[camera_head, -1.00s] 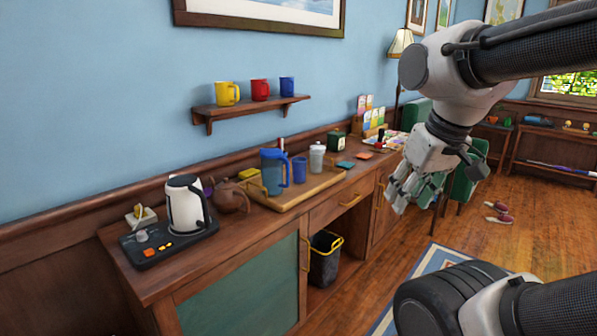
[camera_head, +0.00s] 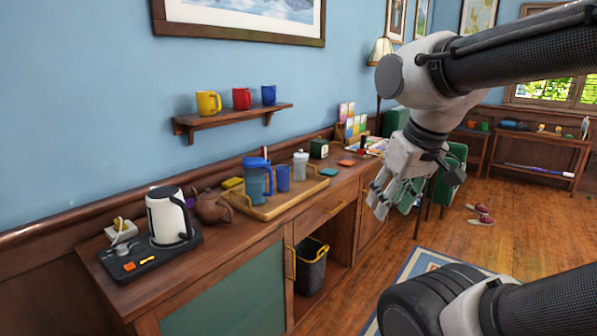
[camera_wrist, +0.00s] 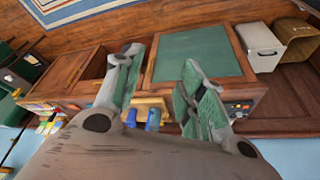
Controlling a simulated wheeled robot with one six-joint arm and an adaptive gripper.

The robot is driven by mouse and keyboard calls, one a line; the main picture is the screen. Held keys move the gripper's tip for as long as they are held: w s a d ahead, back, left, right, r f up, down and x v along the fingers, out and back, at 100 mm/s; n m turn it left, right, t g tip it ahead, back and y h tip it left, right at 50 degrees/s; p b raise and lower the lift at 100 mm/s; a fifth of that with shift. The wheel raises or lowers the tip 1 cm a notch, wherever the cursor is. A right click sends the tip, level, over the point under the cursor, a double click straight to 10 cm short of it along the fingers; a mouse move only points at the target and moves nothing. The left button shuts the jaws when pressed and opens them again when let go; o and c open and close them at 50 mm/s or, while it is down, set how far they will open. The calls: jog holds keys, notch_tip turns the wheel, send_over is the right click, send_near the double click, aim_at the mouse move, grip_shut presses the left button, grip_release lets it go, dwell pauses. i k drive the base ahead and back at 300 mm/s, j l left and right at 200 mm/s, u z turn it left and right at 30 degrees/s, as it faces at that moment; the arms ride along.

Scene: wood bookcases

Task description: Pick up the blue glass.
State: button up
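The blue glass (camera_head: 283,177) stands upright on a wooden tray (camera_head: 281,209) on the sideboard, just right of a blue pitcher (camera_head: 258,182). A white lidded container (camera_head: 300,165) stands to its right. My gripper (camera_head: 378,205) is in the air right of the tray and in front of the sideboard, apart from the glass. In the wrist view my gripper (camera_wrist: 160,68) shows two spread fingers with nothing between them. Two small blue things (camera_wrist: 153,119) show low between the fingers there; I cannot tell surely which is the glass.
A white kettle (camera_head: 167,214) and a brown teapot (camera_head: 212,208) stand left of the tray. A wall shelf (camera_head: 233,118) above holds yellow, red and blue mugs. A dark bin (camera_head: 311,267) sits in the sideboard's opening. The floor (camera_head: 490,255) at right is mostly clear.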

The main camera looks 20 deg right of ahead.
aim_at(282, 173)
jog(key=i+l+u, duration=0.35)
jog(key=i, duration=0.3)
jog(key=i+l+u, duration=0.4)
jog(key=i+l, duration=0.2)
jog(key=l, duration=0.15)
